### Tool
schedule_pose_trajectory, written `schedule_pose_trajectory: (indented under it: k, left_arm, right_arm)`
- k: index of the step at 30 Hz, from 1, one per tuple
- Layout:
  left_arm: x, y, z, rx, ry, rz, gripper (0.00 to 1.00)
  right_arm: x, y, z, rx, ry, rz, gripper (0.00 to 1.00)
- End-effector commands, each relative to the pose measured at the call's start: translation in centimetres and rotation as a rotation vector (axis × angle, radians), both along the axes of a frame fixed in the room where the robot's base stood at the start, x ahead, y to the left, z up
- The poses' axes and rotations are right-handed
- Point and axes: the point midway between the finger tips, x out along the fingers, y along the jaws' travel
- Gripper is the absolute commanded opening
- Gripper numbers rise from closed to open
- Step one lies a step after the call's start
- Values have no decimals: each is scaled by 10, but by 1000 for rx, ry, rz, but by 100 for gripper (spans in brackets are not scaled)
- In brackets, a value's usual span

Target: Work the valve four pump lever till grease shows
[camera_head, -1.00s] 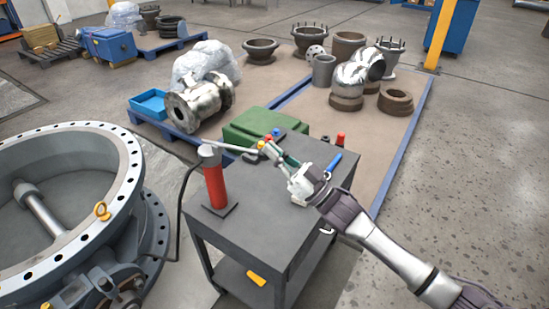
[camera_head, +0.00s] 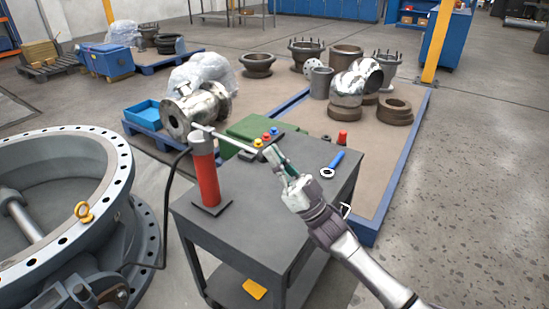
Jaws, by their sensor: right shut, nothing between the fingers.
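The red pump (camera_head: 206,178) stands upright on the dark cart. Its pale lever (camera_head: 228,140) runs from the pump head down to the right. A black hose (camera_head: 168,215) runs from the pump down to the large grey flanged valve (camera_head: 112,205) at the left, which has a yellow eyebolt (camera_head: 84,212). No grease can be made out on the valve. My left gripper is not in view.
The cart top (camera_head: 240,225) holds a blue-handled tool (camera_head: 334,164), a red-capped item (camera_head: 342,138) and small coloured knobs (camera_head: 267,136). Metal fittings stand on the blue-edged area beyond. The floor at right is clear.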

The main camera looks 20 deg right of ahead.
Motion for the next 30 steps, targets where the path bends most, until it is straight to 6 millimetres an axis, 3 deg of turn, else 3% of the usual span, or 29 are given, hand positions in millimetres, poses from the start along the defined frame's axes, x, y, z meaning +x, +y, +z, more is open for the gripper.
schedule_pose_trajectory:
  k: [1,17,30]
  left_arm:
    - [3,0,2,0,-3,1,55]
    - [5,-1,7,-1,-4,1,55]
    - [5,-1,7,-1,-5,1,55]
  right_arm:
    - [1,1,-7,-5,10,-1,0]
    - [-1,0,-16,-9,22,-2,0]
    - [-48,-37,-70,-5,10,-2,0]
